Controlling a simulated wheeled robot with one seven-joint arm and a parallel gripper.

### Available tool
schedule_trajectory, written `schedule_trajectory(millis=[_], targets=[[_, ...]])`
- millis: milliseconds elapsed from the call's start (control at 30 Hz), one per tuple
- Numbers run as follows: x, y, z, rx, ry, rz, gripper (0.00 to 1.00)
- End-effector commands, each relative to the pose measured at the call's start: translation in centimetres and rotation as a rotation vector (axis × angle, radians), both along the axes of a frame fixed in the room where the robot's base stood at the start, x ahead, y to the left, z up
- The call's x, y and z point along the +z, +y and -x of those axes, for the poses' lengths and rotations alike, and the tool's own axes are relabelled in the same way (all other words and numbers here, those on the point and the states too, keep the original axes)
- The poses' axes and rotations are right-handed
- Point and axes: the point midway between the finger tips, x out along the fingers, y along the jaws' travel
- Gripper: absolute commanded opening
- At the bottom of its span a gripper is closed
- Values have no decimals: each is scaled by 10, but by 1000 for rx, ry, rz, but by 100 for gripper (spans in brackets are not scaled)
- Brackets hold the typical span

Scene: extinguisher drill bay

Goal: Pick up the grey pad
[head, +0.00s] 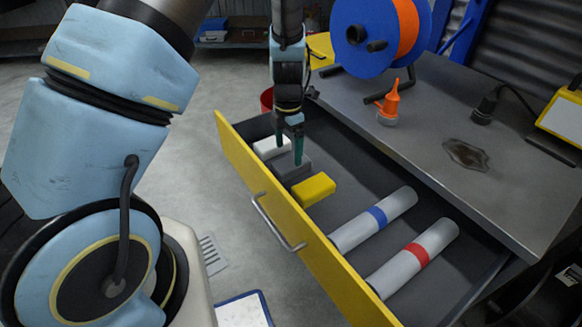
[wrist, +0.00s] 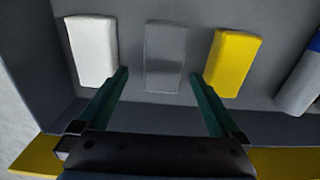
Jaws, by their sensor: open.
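The grey pad (head: 287,170) lies in the open drawer between a white pad (head: 271,147) and a yellow pad (head: 313,189). In the wrist view the grey pad (wrist: 165,58) is centred ahead of the fingertips, with the white pad (wrist: 92,50) on its left and the yellow pad (wrist: 234,62) on its right. My gripper (head: 289,155) points down into the drawer above the grey pad. Its two green fingers (wrist: 158,74) are open and empty, one toward each side of the grey pad. I cannot tell the exact height above the pad.
The drawer's yellow front (head: 236,158) has a metal handle (head: 277,222). A blue-banded cylinder (head: 373,219) and a red-banded cylinder (head: 413,257) lie in the drawer. The worktop (head: 500,185) overhangs the drawer's back and carries a cable reel (head: 378,35) and an orange-nozzled bottle (head: 389,104).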

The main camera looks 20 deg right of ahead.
Motion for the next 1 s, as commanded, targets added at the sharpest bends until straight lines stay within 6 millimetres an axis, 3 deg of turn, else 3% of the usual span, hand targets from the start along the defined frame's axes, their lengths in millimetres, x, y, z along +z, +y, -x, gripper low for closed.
schedule_trajectory(millis=[433,733,1000], targets=[[-50,-5,4,0,0,0,100],[-55,-6,4,-1,0,1,100],[-55,-6,4,-1,0,1,71]])
